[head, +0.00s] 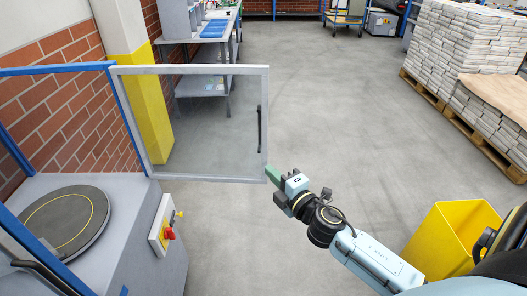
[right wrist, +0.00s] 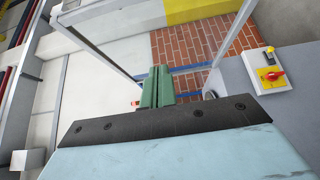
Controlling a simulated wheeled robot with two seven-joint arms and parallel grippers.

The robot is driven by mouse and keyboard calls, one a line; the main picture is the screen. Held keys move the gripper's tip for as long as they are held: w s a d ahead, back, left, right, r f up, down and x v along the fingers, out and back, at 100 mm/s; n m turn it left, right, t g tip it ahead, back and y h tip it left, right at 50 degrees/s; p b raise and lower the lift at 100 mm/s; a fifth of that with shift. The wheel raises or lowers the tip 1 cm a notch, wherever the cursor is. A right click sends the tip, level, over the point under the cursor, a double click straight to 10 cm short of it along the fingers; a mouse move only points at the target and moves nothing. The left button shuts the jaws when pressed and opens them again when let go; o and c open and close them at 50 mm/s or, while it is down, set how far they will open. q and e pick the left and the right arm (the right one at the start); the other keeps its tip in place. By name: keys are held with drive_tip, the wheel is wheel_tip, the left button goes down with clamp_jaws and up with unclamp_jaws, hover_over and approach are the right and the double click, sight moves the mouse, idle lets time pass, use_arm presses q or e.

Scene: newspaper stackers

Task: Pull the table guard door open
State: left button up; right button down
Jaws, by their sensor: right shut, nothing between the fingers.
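The table guard door (head: 190,180) is a clear panel in a grey metal frame, hinged on a blue post. It stands swung out from the grey table (head: 100,190) in the head view, open. A black handle (head: 259,128) is upright near its free edge. My right gripper (head: 270,174) has green fingers and is shut and empty beside the door's lower free corner; I cannot tell if it touches. In the right wrist view the shut green fingers (right wrist: 157,88) lie between two bars of the door frame (right wrist: 232,35). My left gripper is not in view.
A round turntable (head: 70,222) sits on the table. A switch box with a red knob (head: 164,228) is on its side. A yellow bin (head: 450,240) stands at right. Paper stacks on pallets (head: 470,60) are at the back right. The middle floor is clear.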

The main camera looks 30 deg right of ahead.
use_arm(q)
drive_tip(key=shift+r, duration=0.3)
use_arm(e)
drive_tip(key=w+d, duration=0.2)
drive_tip(key=w, duration=0.7)
drive_tip(key=shift+d, duration=0.35)
